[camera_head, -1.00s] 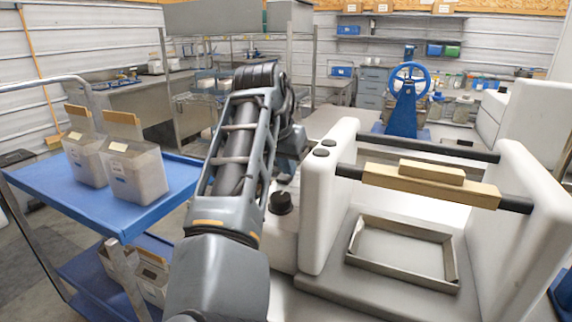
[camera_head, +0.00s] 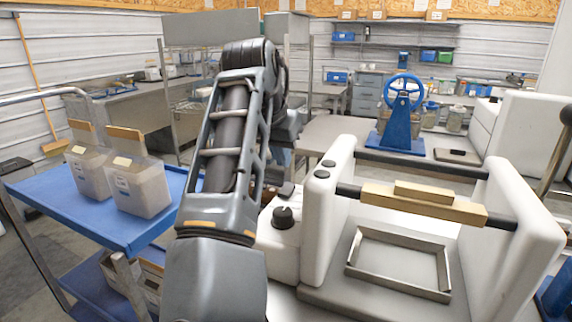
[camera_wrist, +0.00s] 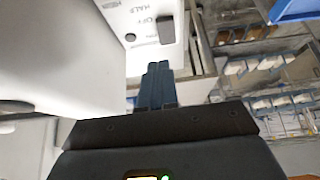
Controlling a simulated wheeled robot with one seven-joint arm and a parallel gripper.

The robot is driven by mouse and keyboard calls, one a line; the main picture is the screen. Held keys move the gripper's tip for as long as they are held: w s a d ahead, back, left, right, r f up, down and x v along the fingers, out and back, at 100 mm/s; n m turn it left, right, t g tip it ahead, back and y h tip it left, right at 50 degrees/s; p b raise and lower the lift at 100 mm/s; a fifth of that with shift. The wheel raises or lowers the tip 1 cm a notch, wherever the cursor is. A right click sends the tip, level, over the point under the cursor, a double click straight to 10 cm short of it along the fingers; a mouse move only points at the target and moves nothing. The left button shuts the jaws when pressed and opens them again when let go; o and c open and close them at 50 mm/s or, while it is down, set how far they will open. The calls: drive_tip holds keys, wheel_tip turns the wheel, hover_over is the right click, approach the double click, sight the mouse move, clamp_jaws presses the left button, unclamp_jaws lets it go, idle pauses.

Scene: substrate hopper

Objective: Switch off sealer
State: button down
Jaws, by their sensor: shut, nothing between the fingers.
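The sealer (camera_head: 309,220) is a white machine with two upright side walls, dark cross bars, a wooden handle (camera_head: 424,204) and a metal frame (camera_head: 400,290) between the walls. A black knob (camera_head: 284,216) sits on its left housing. In the wrist view, a white panel (camera_wrist: 143,15) carries markings that seem to read HALF and OFF, beside a dark switch-like piece (camera_wrist: 166,28) and a small dark dot. My gripper (camera_wrist: 158,68) is shut and empty, its dark blue fingers pointing at the panel, just below the dark piece; contact cannot be told. My arm mostly hides the gripper in the head view.
A blue cart (camera_head: 95,222) with grain-filled bags (camera_head: 138,188) stands at the left. A blue hand-wheel press (camera_head: 402,110) stands on the table behind the sealer. Shelves and wire racks line the back. The sealer's white side wall (camera_wrist: 60,60) is close at the left in the wrist view.

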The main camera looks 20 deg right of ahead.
drive_tip(key=shift+s+a+r, duration=0.65)
drive_tip(key=shift+r, duration=0.25)
drive_tip(key=shift+s+a+r, duration=0.6)
drive_tip(key=shift+r, duration=0.25)
drive_tip(key=shift+f, duration=0.1)
